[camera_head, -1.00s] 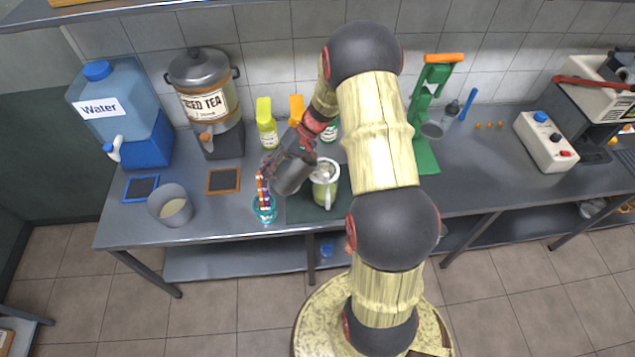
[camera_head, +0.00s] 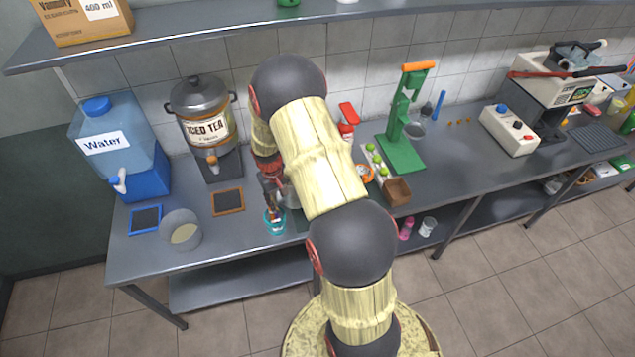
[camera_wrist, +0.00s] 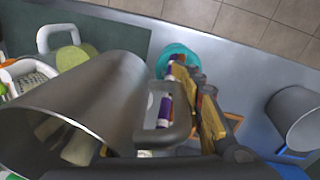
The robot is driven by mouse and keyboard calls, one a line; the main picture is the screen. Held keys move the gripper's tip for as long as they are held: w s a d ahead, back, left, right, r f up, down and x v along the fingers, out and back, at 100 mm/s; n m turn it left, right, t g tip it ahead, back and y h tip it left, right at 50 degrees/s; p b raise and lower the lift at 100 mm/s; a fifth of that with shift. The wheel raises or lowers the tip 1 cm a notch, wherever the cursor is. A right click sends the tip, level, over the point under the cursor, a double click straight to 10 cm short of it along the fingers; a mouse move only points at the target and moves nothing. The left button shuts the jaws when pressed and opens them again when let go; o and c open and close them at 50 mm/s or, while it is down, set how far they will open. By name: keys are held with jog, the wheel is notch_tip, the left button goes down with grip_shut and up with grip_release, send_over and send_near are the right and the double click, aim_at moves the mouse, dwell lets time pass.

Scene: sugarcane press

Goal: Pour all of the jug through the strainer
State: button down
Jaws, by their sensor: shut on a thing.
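A grey metal jug (camera_wrist: 105,95) is tipped in the wrist view, with its wide mouth toward the lower left. My gripper (camera_wrist: 188,120) is shut on the jug's handle. A white strainer (camera_wrist: 28,78) with a mesh shows at the left edge, just beyond the jug's mouth. A light green pitcher (camera_wrist: 76,56) with a white handle is beside it, partly covered by the jug. I cannot tell whether liquid is flowing or how much the jug holds. In the head view, my arm hides the pitcher and most of the jug (camera_head: 291,197).
A teal cup (camera_head: 275,226) with striped straws stands near the front edge, close to the jug. A grey cup (camera_head: 181,231) is at the left. The water (camera_head: 115,150) and iced tea (camera_head: 203,120) dispensers stand behind. A green press (camera_head: 403,125) is to the right.

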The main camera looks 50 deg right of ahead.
jog(key=shift+d, duration=0.45)
jog(key=shift+a+r, duration=0.25)
jog(key=shift+r, duration=0.25)
jog(key=shift+r+p, duration=0.85)
jog(key=shift+r, duration=0.25)
